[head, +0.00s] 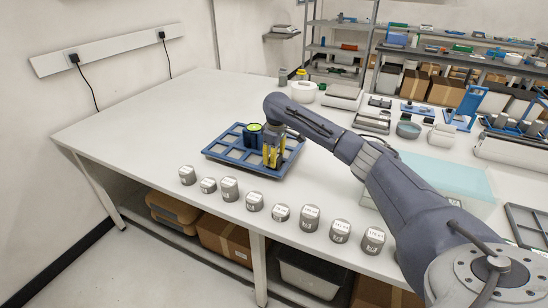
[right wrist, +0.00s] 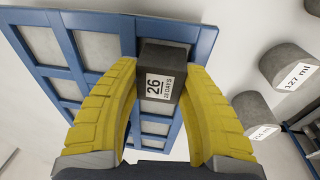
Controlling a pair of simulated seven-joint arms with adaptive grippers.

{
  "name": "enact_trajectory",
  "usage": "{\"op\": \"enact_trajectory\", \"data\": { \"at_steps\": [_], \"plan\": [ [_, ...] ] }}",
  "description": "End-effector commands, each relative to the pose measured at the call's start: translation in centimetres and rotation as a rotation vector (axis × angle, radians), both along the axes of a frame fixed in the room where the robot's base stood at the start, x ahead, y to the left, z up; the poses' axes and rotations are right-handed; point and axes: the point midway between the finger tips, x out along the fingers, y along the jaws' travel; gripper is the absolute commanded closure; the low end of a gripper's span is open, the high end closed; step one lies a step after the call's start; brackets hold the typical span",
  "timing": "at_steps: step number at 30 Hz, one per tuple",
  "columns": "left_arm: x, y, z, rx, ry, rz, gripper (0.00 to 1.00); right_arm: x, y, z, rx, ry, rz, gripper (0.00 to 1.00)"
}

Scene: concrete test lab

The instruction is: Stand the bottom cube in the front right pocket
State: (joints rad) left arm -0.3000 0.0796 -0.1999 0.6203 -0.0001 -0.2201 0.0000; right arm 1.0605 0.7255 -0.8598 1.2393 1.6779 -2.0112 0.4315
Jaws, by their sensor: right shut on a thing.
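A dark grey cube (right wrist: 162,72) with a white label reading "26" and "28 DAYS" sits between the yellow fingers of my right gripper (right wrist: 165,100). The gripper is shut on it. The blue tray (right wrist: 205,45) with square pockets lies behind the cube in the right wrist view. In the head view my right gripper (head: 272,158) is over the right part of the blue tray (head: 222,153), towards its front edge. The fingers mostly hide the cube there, and I cannot tell its height above the pocket. My left gripper is out of view.
Several grey labelled cylinders (head: 281,213) stand in a row along the table's front edge; some show in the right wrist view (right wrist: 283,68). Lab items crowd the back right. The table left of the tray is clear.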

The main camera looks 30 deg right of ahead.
Motion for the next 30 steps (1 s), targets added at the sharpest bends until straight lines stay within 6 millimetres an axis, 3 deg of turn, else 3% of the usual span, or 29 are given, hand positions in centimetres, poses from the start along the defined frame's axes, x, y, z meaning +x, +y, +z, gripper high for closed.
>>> {"op": "enact_trajectory", "data": {
  "at_steps": [23,24,30],
  "plan": [
    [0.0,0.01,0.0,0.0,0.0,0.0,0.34,0.01,-0.03,-0.38,0.0,-0.001,0.0,0.98],
    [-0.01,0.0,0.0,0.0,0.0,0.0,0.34,0.02,-0.02,-0.37,0.001,-0.001,0.0,0.53],
    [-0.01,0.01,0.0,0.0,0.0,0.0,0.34,0.01,-0.02,-0.38,0.0,0.0,0.0,0.33]
  ]
}}
